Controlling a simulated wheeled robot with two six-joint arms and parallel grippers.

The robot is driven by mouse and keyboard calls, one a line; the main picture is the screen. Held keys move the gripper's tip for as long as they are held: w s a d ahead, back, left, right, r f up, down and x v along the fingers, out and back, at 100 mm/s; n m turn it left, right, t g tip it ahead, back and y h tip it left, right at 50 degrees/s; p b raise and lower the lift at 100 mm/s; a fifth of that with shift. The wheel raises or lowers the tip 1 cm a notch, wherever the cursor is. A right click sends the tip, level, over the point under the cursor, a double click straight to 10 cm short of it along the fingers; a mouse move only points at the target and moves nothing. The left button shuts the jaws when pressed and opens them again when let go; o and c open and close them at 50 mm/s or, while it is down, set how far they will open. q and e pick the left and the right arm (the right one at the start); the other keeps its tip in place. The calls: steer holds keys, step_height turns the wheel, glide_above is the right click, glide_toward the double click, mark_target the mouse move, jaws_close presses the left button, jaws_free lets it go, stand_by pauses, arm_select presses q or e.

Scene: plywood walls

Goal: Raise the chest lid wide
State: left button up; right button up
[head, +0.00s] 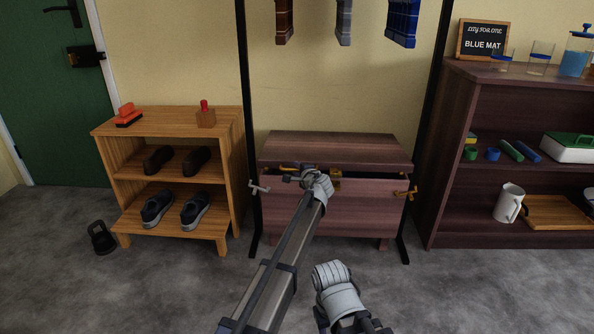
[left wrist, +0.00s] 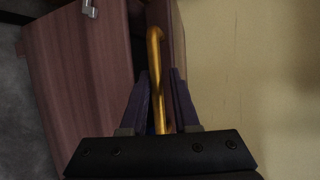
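The dark reddish wooden chest (head: 350,208) stands against the wall. Its lid (head: 335,147) is slightly raised at the front, with a dark gap between it and the chest body. My left gripper (head: 291,175) is at the left part of the lid's front edge, and my wrist partly hides the chest front. In the left wrist view, a bent brass handle (left wrist: 154,48) runs between the fingers of my left gripper (left wrist: 159,95), which look closed around it. The chest front (left wrist: 75,70) shows at the left there.
Black rack posts (head: 424,120) flank the chest, with coloured garments (head: 403,22) hanging above the lid. A shoe shelf (head: 225,150) stands left and a dark shelf unit (head: 470,110) right. A kettlebell (head: 101,238) is on the floor.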

arm_select(q)
jaws_close()
steer(key=shift+w+r, duration=0.1)
stand_by(1.0)
